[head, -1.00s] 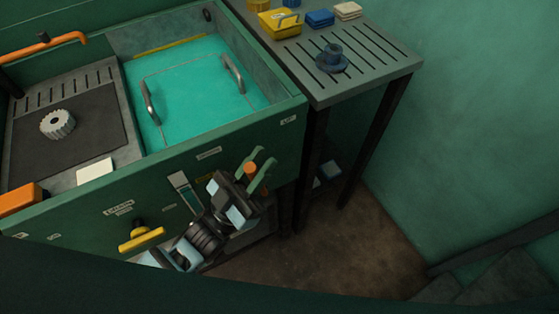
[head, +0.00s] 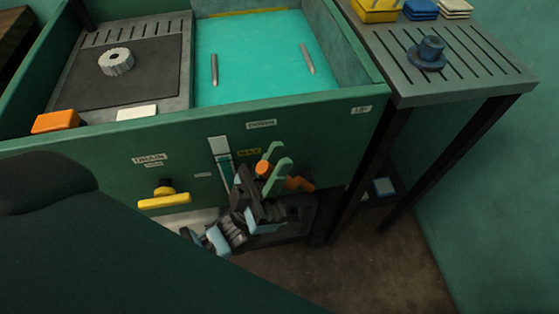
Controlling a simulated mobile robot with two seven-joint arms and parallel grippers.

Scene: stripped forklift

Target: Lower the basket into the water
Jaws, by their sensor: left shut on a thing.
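The basket shows only as two grey handle bars, left (head: 214,70) and right (head: 307,58), at the surface of the turquoise water (head: 258,65); its body is hidden. The water fills the right part of a green tank (head: 100,160). My left gripper (head: 272,165), with pale green fingers, is in front of the tank's front wall, below the "DOWN" label (head: 261,124). It is shut on an orange lever handle (head: 299,183), partly hidden by the fingers. An "UP" label (head: 361,109) is further right. My right gripper is out of view.
A yellow drain handle (head: 164,198) juts from the tank front, left of my gripper. An orange block (head: 55,122) and white block (head: 137,112) sit on the tank's front rim. A slatted table (head: 470,75) with a blue flanged part (head: 428,54) stands right.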

